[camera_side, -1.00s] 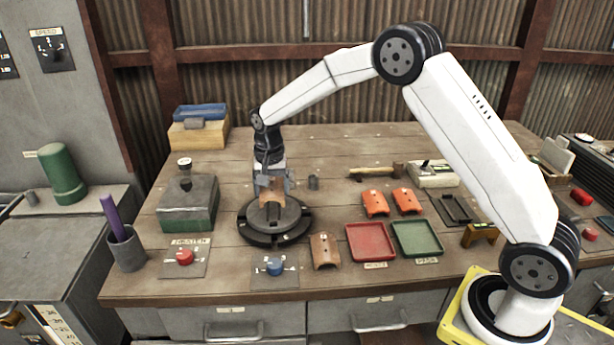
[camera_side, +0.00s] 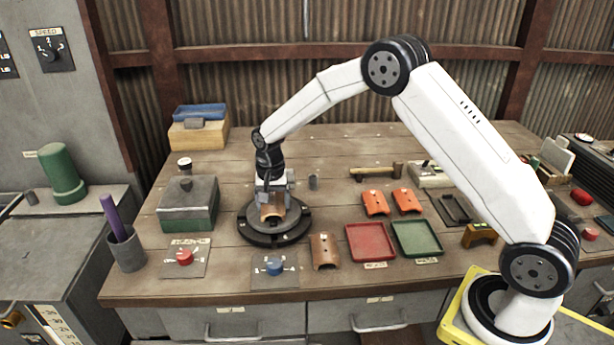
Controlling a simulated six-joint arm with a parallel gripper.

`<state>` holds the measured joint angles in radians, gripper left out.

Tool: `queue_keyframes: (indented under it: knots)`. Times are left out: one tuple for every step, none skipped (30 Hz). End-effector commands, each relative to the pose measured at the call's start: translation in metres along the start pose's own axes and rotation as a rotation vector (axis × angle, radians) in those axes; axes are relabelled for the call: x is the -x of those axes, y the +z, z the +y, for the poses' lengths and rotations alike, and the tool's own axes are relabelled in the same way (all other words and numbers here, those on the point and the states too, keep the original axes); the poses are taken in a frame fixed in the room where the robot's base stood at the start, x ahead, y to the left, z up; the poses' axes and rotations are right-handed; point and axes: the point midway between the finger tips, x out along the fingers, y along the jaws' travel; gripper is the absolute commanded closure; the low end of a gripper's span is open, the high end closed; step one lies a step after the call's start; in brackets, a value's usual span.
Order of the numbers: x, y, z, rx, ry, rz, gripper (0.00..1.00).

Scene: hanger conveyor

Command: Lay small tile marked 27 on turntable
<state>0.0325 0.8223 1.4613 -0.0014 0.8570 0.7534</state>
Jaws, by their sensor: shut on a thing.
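My gripper (camera_side: 272,199) points down over the dark round turntable (camera_side: 247,232). It is shut on a small brown-orange tile (camera_side: 272,213), which is at the turntable's raised middle disc. The jaws hide part of the tile, and I cannot read a number on it. I cannot tell whether the tile touches the disc.
A red tray (camera_side: 348,252) and a green tray (camera_side: 437,238) lie right of the turntable. A blue-knob panel (camera_side: 288,268) and a red-button panel (camera_side: 199,268) are in front. A grey-green box (camera_side: 187,213) stands left. A hammer (camera_side: 372,173) lies behind. The bench's back middle is clear.

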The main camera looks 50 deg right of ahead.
Motion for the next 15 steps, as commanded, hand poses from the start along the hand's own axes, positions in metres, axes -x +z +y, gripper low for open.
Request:
queue_keyframes:
  knots:
    - [0.0002,-0.0001,-0.0001,0.000,0.000,0.000,0.79]
    - [0.0003,-0.0001,-0.0001,0.000,0.000,0.000,0.79]
    - [0.0003,-0.0001,-0.0001,0.000,0.000,0.000,0.06]
    - [0.0003,-0.0001,-0.0001,0.000,0.000,0.000,0.00]
    - [0.0003,-0.0001,-0.0001,0.000,0.000,0.000,0.00]
    - [0.0003,-0.0001,-0.0001,0.000,0.000,0.000,0.00]
    - [0.0003,-0.0001,-0.0001,0.000,0.000,0.000,0.00]
    - [0.0003,-0.0001,-0.0001,0.000,0.000,0.000,0.00]
    - [0.0001,0.0000,0.0000,0.000,0.000,0.000,0.00]
    - [0.0001,0.0000,0.0000,0.000,0.000,0.000,0.00]
    - [0.0002,0.0000,0.0000,0.000,0.000,0.000,0.00]
    - [0.0007,0.0000,0.0000,0.000,0.000,0.000,0.00]
    - [0.0013,0.0000,-0.0001,0.000,0.000,0.000,0.00]
    - [0.0021,0.0000,-0.0001,0.000,0.000,0.000,0.00]
    - [0.0038,-0.0001,-0.0002,0.000,-0.001,0.000,0.00]
